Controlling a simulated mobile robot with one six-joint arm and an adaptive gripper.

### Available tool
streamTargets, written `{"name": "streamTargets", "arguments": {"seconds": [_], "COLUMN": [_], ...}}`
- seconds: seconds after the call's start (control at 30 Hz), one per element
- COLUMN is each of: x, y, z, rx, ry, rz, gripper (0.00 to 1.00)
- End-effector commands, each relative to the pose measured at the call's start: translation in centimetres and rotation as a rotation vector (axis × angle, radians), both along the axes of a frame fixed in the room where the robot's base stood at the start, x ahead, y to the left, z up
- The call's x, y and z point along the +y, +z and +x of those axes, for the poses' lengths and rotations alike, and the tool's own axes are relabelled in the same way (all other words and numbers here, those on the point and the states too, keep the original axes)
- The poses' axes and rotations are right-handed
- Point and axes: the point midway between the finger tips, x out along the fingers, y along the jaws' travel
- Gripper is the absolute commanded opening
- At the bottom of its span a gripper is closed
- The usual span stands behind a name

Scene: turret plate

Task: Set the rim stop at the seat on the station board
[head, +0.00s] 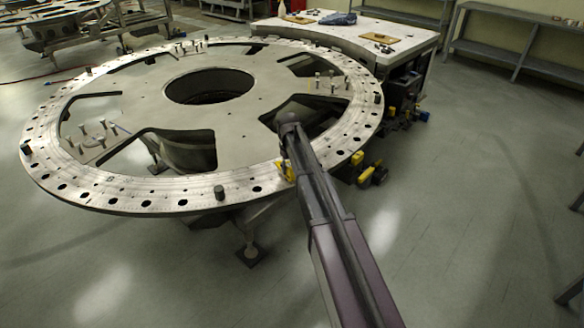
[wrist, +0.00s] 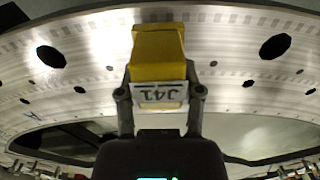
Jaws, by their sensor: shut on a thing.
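In the head view, a bit of yellow (head: 287,172) shows beside my arm at the near rim, and my arm hides most of the gripper. Two tan boards lie on the white table at the back right, one nearer (head: 380,38) and one farther (head: 297,18). No seat can be made out.
The turret plate (head: 120,197) has a rim with many holes and several dark upright pegs, such as one at the front (head: 219,192). Small bolts stand on its inner part. The white table (head: 420,40) adjoins its far right side. Yellow and dark parts (head: 372,174) sit low beyond the right rim.

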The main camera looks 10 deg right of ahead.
Motion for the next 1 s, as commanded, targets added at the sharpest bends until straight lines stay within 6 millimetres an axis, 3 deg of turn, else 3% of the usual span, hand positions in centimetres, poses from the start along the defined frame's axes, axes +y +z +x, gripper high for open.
{"name": "streamTargets", "arguments": {"seconds": [1.0], "x": [-0.1], "y": [-1.2], "z": [0.0], "rx": [0.0], "ry": [-0.001], "rz": [0.0], "gripper": [0.0]}}
